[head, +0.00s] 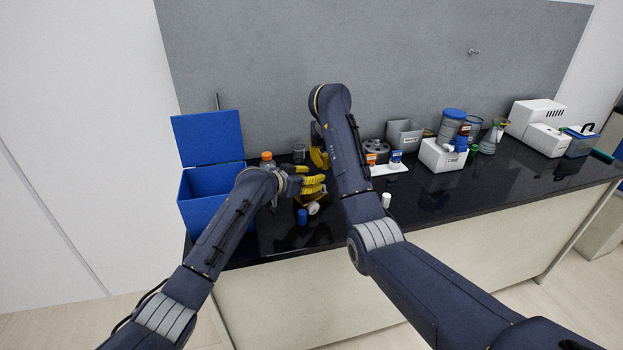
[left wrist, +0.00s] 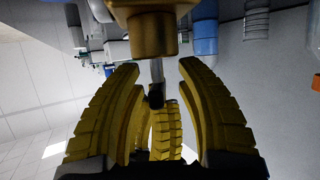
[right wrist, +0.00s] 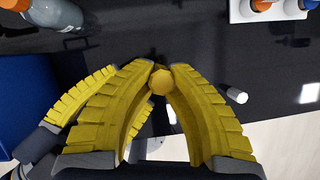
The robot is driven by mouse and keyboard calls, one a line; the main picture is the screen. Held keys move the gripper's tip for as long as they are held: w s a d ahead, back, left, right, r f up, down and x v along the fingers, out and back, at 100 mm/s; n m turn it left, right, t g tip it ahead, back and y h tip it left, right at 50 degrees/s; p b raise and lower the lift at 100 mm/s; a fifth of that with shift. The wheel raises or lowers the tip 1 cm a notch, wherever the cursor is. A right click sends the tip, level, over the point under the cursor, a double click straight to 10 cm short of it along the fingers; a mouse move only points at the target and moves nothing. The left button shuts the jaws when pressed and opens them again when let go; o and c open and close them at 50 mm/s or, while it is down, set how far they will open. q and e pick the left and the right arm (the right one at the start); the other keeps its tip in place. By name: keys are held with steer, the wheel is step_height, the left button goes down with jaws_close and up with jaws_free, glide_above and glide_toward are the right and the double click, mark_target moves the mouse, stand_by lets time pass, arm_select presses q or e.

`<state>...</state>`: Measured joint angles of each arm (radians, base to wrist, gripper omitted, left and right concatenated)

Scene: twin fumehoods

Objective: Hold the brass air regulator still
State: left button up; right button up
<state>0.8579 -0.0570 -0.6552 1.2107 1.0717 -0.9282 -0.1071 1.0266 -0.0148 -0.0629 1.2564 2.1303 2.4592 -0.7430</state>
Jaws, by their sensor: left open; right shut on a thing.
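The brass air regulator shows in the left wrist view as a brass body (left wrist: 150,32) at the top, with a thin metal stem. The stem reaches down between the yellow fingers of my left gripper (left wrist: 160,68), which is open with gaps on both sides. In the right wrist view, a brass knob (right wrist: 161,82) sits between the fingertips of my right gripper (right wrist: 162,72), which is shut on it. In the head view my right gripper (head: 318,157) is partly behind its own arm. My left gripper (head: 312,184) is just below it; much of the regulator is hidden there.
An open blue bin (head: 205,192) stands left, with an orange-capped bottle (head: 267,161) beside it. A white rack (head: 388,170) and grey box (head: 404,134) stand right. The counter's front right is clear.

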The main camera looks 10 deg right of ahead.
arm_select(q)
steer(key=shift+o, duration=0.3)
steer(key=shift+d, duration=0.15)
steer(key=shift+f, duration=0.1)
jaws_close()
stand_by(0.6)
steer(key=shift+c, duration=1)
jaws_free()
steer(key=shift+o, duration=0.2)
jaws_close()
steer(key=shift+o, duration=0.3)
jaws_free()
